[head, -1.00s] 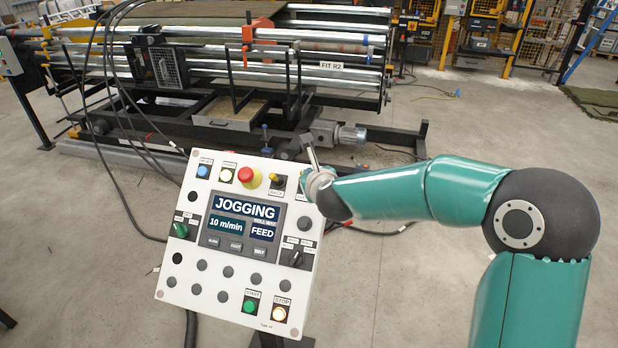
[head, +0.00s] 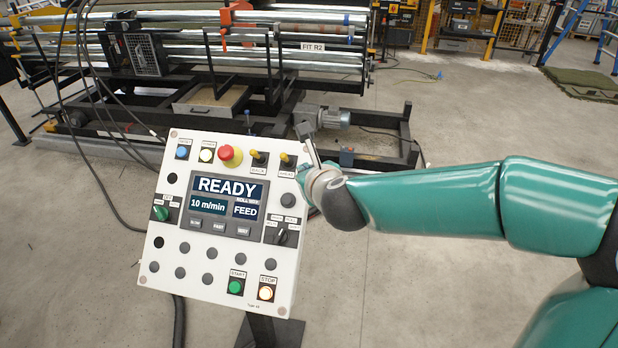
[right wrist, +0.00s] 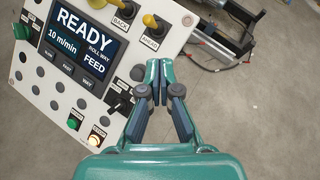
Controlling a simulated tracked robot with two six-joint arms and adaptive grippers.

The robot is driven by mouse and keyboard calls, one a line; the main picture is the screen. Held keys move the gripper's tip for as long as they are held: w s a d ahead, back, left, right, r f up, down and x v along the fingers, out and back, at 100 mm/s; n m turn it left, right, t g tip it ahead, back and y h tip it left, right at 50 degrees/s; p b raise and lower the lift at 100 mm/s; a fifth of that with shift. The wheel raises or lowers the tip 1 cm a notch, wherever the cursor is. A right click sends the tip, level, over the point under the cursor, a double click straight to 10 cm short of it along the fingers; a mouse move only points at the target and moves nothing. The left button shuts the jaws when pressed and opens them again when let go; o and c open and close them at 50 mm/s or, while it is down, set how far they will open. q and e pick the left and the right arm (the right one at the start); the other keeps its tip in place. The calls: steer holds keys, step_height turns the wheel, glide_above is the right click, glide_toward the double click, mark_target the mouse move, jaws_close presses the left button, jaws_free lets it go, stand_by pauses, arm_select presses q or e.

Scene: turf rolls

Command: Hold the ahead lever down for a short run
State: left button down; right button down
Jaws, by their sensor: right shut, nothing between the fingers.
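The control panel (head: 190,262) is a tilted white board; its display (head: 228,205) reads READY, 10 m/min, FEED. The ahead lever (head: 288,161), with a yellow knob, is at the panel's top right corner and stands up. It also shows in the right wrist view (right wrist: 153,24), apart from the fingertips. The back lever (head: 258,158) is just left of it. My right gripper (head: 313,155) is shut and empty, just right of the ahead lever; in the right wrist view the closed fingertips (right wrist: 159,68) are below the lever. My left gripper is out of view.
A red emergency button (head: 230,155) is left of the levers. A green start button (head: 235,287) and a lit stop button (head: 266,292) are at the lower edge. A roller machine (head: 220,65) stands behind. The floor to the right is open.

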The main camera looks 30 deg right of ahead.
steer(key=shift+v, duration=1.45)
steer(key=shift+a, duration=0.1)
steer(key=shift+f, duration=0.1)
step_height(320, 180, down, 20)
steer(key=n+g, duration=0.2)
steer(key=g, duration=0.2)
steer(key=s+a+f+n+g+y, duration=0.1)
steer(key=s+a+f+n+g, duration=0.1)
steer(key=s+f+n, duration=0.45)
steer(key=s+a+f+n+g+y, duration=0.1)
steer(key=s+a+f+n+g, duration=0.2)
steer(key=f, duration=0.7)
steer(key=s+a+f+n+g+y, duration=0.1)
steer(key=s+a+f+n+y, duration=0.1)
steer(key=s+n, duration=0.4)
steer(key=s+a+f+n+g+y, duration=0.1)
steer(key=s+a+f+n, duration=0.3)
steer(key=n, duration=1.2)
steer(key=s+a+y, duration=0.1)
steer(key=s+a, duration=0.1)
steer(key=shift+s+g+y, duration=0.3)
steer(key=shift+g, duration=0.1)
